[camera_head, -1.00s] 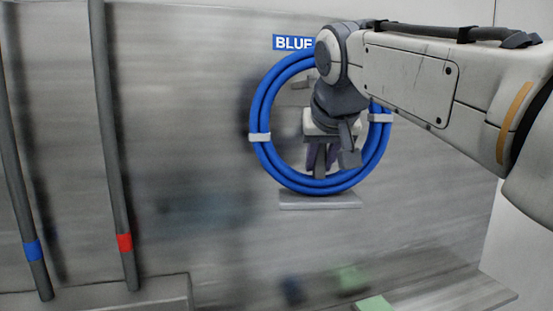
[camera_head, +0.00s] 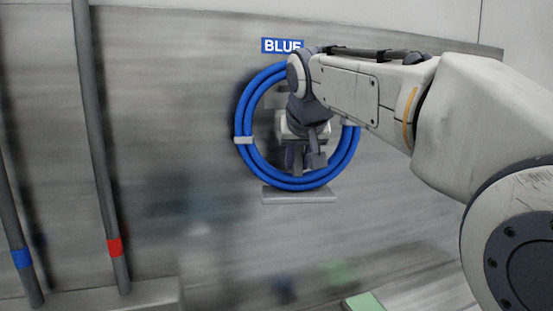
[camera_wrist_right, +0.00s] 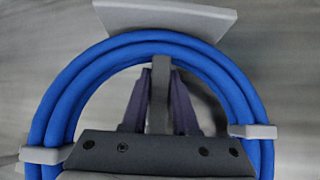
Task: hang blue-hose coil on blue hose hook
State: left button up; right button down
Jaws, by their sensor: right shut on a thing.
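The blue-hose coil (camera_head: 248,110) hangs upright as a ring in front of the grey panel, just below the BLUE label (camera_head: 281,46). Two pale clips bind it, and a grey plate (camera_head: 299,195) sits along its lower edge. My right gripper (camera_head: 299,168) reaches inside the ring, shut on a grey bar at the coil's bottom. The right wrist view shows its purple fingers (camera_wrist_right: 160,100) on both sides of that bar, with the coil (camera_wrist_right: 72,82) arching around. A small grey part inside the upper ring may be the hook, mostly hidden. My left gripper is out of view.
Two dark pipes stand at the left, one with a red band (camera_head: 115,247) and one with a blue band (camera_head: 22,258). A pale green block (camera_head: 364,302) lies at the bottom. The panel left of the coil is clear.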

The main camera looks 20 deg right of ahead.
jog(key=shift+w+r+p, duration=0.15)
jog(key=shift+w+p, duration=0.25)
jog(key=shift+w, duration=0.6)
jog(key=shift+x, duration=0.85)
jog(key=shift+w+a, duration=0.1)
jog(key=shift+a, duration=0.1)
